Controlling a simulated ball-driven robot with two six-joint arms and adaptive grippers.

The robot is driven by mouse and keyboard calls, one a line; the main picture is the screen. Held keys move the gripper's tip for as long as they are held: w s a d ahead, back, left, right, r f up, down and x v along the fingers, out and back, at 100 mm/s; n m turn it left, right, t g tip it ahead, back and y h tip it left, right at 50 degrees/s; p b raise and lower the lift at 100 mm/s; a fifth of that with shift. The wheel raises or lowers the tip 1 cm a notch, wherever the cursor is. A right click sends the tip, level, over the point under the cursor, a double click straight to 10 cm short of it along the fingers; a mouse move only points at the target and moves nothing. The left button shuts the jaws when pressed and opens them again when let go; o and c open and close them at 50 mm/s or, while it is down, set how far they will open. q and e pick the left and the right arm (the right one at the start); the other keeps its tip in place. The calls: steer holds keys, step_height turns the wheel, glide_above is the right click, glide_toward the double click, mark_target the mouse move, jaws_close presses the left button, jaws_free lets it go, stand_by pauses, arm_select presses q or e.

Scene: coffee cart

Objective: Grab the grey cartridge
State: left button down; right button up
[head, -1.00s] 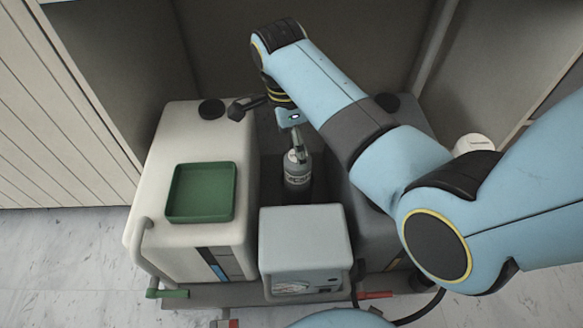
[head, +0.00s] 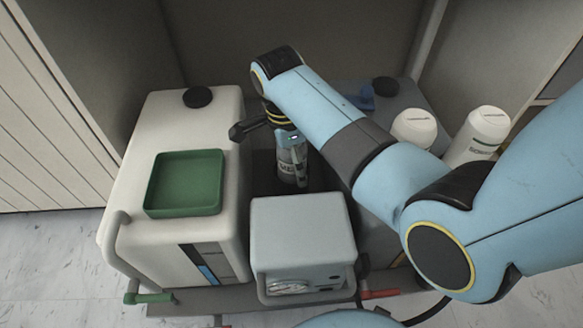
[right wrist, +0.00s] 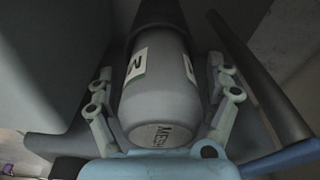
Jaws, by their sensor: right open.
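The grey cartridge (head: 291,172) stands upright in the dark gap between the white box and the grey box, partly hidden by my right gripper (head: 292,150). In the right wrist view the cartridge (right wrist: 160,95) fills the space between the fingers, with pale labels on its side and lettering on its near end. My right gripper (right wrist: 162,85) is open, with one finger on each side of the cartridge. I cannot tell whether either finger touches it. My left gripper is not in view.
A white box (head: 140,225) with a green tray (head: 185,203) stands left. A small grey unit (head: 300,228) is in front of the cartridge. White bottles (head: 484,128) stand at right, and a wall closes the back. The gap around the cartridge is narrow.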

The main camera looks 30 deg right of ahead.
steer(key=c, duration=1.5)
steer(key=shift+r, duration=0.15)
